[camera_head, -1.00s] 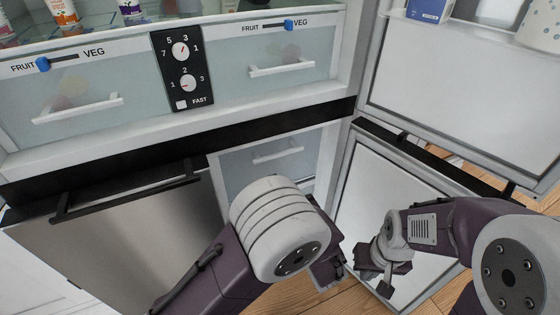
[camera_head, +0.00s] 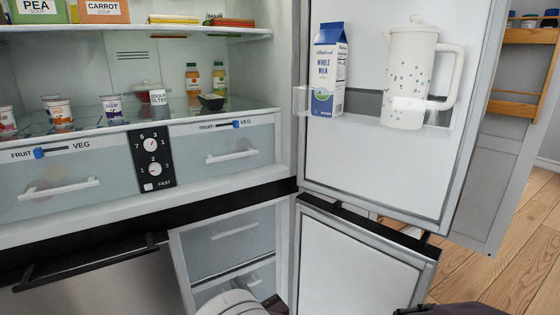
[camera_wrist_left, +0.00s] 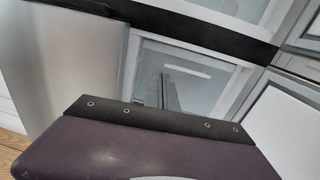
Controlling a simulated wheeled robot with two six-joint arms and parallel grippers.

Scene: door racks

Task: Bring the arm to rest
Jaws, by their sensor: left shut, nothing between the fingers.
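My left arm barely shows at the bottom edge of the head view, with its pale joint (camera_head: 235,303) and a dark part beside it in front of the lower freezer drawers. In the left wrist view my left gripper (camera_wrist_left: 167,85) is shut and empty, its narrow grey fingers pointing toward a drawer front (camera_wrist_left: 195,75). Its purple body fills the bottom of that view. Of my right arm only a dark purple piece (camera_head: 450,309) shows at the bottom right of the head view; its gripper is out of view.
The fridge is open, with soup boxes (camera_head: 38,8), yogurt cups and two crisper drawers (camera_head: 60,185). Its open door (camera_head: 365,165) holds a milk carton (camera_head: 328,70) and a white pitcher (camera_head: 408,75). The lower door (camera_head: 350,265) is open too. Wood floor (camera_head: 515,240) is clear at right.

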